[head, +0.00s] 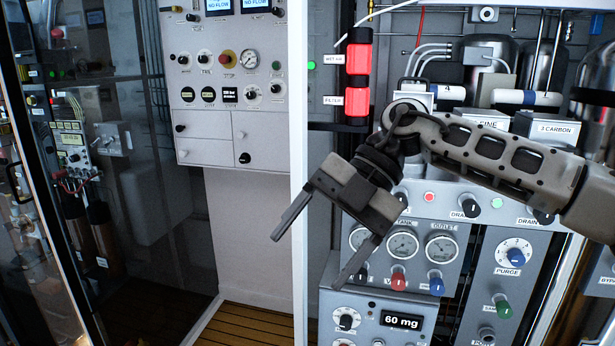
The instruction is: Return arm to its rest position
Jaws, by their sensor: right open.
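My right arm (500,160) comes in from the right edge and reaches in front of the grey fill panel (480,215). My right gripper (312,252) is open and empty, its two fingers spread and pointing down and to the left. The gripper is in front of the panel's left part, near the gauges (402,246). One finger overlaps the white upright post in the picture. I cannot tell if the lower finger touches the panel. My left gripper is not in view.
A 60 mg display (403,320), a red knob (398,281), a blue knob (436,286) and a green knob (503,309) are on the panel. Red filter housings (358,60) hang above. A white post (299,120) stands left of them. A control cabinet (228,80) is further left. Wooden floor (250,325) shows below.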

